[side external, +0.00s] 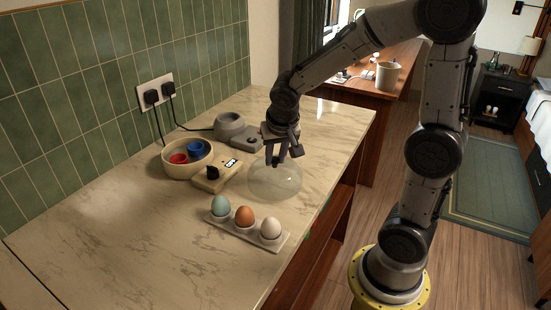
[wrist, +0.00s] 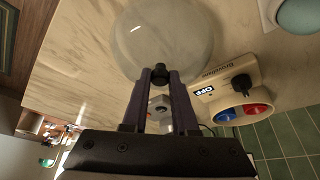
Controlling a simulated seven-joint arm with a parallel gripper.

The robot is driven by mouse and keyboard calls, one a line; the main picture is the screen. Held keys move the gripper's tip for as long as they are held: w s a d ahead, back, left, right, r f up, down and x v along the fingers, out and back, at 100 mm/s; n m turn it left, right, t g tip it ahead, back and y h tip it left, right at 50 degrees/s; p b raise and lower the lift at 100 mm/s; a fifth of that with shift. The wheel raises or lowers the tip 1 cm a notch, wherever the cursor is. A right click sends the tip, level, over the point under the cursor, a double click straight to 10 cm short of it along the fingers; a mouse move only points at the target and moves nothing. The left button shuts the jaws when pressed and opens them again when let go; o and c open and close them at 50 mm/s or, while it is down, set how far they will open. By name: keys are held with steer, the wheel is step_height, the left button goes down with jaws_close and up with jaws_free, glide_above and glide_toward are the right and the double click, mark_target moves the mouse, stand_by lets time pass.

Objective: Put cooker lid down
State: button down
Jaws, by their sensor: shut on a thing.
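The clear dome lid (side external: 275,184) is on or just above the marble counter, right of the cooker; I cannot tell whether its rim touches. My gripper (side external: 284,160) points down over it. In the wrist view, my gripper (wrist: 160,74) is shut on the lid's dark knob, with the see-through lid (wrist: 170,35) beyond the fingertips. The cream cooker (side external: 215,178) has an open round bowl holding a red cup (side external: 179,158) and a blue cup (side external: 195,148). Its dark knob and OFF display also show on the cooker in the wrist view (wrist: 212,100).
A white tray (side external: 280,245) with a blue-green egg (side external: 221,206), a brown egg (side external: 244,217) and a white egg (side external: 270,228) stands close in front of the lid. A grey appliance (side external: 230,125) is plugged in behind. The counter's front left is clear; its right edge is near.

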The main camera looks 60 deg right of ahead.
steer(key=shift+f, duration=0.3)
steer(key=shift+f, duration=0.1)
steer(key=c, duration=0.7)
jaws_free()
steer(key=shift+f, duration=0.1)
steer(key=shift+a+r, duration=0.1)
steer(key=shift+r, duration=0.5)
steer(key=v, duration=1)
steer(key=s+a+n+y, duration=0.1)
steer(key=s+a+n, duration=0.1)
steer(key=s+n, duration=0.1)
steer(key=s+a+f+n+t+y, duration=0.1)
steer(key=s+a+n, duration=0.1)
steer(key=s, duration=0.4)
steer(key=s+a+f+n+t+y, duration=0.1)
steer(key=s+a+n, duration=0.1)
steer(key=s+n, duration=0.2)
steer(key=shift+s+a, duration=0.3)
steer(key=shift+s, duration=0.2)
